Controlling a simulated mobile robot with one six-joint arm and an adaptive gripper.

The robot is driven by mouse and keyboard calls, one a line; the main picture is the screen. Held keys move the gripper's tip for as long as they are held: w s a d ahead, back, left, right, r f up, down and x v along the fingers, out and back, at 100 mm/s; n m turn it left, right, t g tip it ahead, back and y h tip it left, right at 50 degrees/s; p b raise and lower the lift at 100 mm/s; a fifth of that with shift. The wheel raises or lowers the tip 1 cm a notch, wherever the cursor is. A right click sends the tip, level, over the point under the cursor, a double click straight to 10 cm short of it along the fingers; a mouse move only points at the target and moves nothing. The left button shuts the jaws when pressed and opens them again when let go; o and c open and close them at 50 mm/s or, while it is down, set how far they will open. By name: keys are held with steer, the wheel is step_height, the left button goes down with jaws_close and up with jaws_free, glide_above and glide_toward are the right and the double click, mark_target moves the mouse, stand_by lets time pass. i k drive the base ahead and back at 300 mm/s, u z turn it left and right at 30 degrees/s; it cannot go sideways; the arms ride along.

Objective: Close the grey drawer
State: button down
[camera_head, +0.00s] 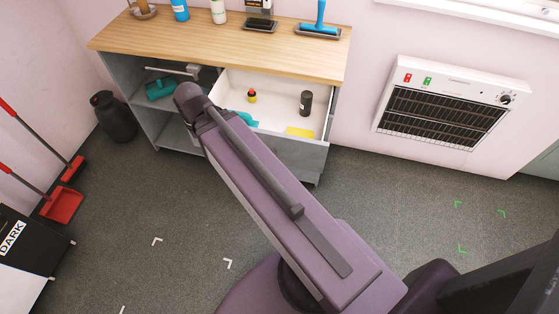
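The grey drawer (302,158) is pulled out on the right side of the cabinet under a wooden top. Its white inside (278,98) shows. In it are a small yellow and dark bottle (252,96), a black bottle (306,103), a yellow flat piece (299,132) and a teal item (241,118). My purple arm reaches across the picture from the lower right and covers the left part of the drawer front.
Open shelves with a teal item (160,88) lie left of the drawer. A wall heater (443,105) is at right. The grey floor in front is mostly clear.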

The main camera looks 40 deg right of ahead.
mark_target(277, 107)
steer(key=u, duration=0.15)
steer(key=k, duration=1.15)
steer(key=z, duration=0.6)
